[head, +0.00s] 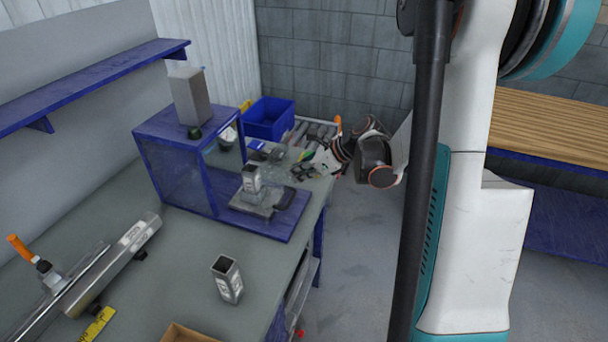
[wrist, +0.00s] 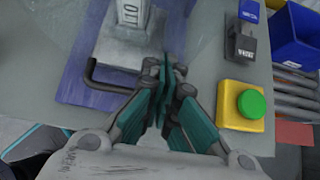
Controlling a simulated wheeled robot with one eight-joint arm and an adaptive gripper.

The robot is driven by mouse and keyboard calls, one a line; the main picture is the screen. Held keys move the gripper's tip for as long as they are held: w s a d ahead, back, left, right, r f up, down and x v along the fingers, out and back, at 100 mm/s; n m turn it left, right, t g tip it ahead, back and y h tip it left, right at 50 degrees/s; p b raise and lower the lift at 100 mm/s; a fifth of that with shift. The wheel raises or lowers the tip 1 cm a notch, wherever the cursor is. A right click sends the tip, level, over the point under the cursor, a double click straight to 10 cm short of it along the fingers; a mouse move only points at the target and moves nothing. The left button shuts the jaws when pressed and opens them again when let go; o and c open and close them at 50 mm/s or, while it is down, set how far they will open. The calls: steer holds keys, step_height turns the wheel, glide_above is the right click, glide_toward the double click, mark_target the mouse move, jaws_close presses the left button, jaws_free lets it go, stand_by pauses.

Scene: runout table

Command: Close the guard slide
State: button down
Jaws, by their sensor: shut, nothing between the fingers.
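The blue guard housing (head: 185,165) with see-through sides stands on the bench in the head view. A blue base plate (head: 272,227) extends from its open right side. It carries a grey fixture with an upright metal block (head: 251,180). In the wrist view, the blue plate (wrist: 75,85) lies under the fixture and the block marked 110 (wrist: 130,12). A black bar handle (wrist: 108,87) is left of my gripper (wrist: 172,75). I cannot tell clearly which panel the handle belongs to. My gripper (head: 312,168) is shut and empty, apart from the handle.
A yellow box with a green button (wrist: 250,103) is close right of my fingers. A square metal tube (head: 228,280) stands on the near bench.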

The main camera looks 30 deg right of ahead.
steer(key=w+a, duration=0.6)
steer(key=w, duration=0.1)
steer(key=w+a, duration=0.3)
steer(key=w, duration=0.1)
steer(key=shift+w, duration=0.3)
steer(key=shift+r, duration=0.1)
